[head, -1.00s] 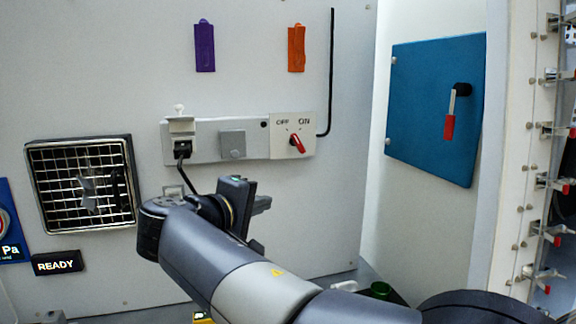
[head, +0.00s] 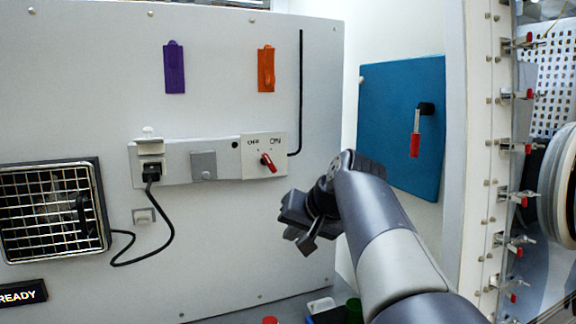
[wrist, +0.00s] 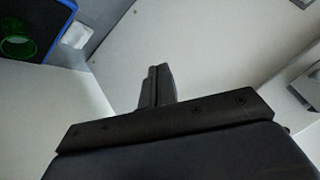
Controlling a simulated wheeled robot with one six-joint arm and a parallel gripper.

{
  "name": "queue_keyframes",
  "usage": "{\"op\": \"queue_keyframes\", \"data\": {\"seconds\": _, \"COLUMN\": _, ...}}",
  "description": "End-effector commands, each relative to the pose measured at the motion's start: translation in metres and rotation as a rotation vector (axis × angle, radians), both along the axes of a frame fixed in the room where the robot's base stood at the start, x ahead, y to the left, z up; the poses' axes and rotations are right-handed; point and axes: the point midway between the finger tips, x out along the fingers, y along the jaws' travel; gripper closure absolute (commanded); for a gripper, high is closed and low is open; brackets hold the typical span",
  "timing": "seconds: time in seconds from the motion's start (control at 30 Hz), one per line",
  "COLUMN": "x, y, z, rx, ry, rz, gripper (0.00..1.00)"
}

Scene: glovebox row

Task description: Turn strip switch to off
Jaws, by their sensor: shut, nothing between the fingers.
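The strip switch (head: 268,162) is a red knob on a white plate marked OFF at left and ON at right, at the right end of the grey wall strip (head: 220,162). The knob lies slanted in the head view; which mark it points to is hard to tell. My gripper (head: 294,231) is below and right of the switch, apart from it, with the fingers toward the lower left. In the wrist view its fingers (wrist: 156,86) are together and empty. The switch cannot be made out in the wrist view.
A black plug (head: 151,172) with a hanging cable sits at the strip's left end. Purple (head: 174,68) and orange (head: 266,69) holders are above. A blue panel (head: 385,130) with a red-tipped handle (head: 415,140) is at right. A green cup (wrist: 18,47) shows in the wrist view.

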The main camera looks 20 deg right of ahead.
Motion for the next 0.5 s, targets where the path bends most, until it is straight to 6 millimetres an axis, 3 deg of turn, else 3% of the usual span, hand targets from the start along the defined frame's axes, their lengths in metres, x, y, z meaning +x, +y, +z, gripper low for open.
{"op": "queue_keyframes", "data": {"seconds": 0.3, "x": -0.011, "y": -0.051, "z": 0.101, "rx": 0.388, "ry": -0.372, "rz": -0.165, "gripper": 1.0}}
{"op": "queue_keyframes", "data": {"seconds": 0.5, "x": -0.022, "y": -0.071, "z": 0.14, "rx": 0.502, "ry": -0.514, "rz": -0.207, "gripper": 1.0}}
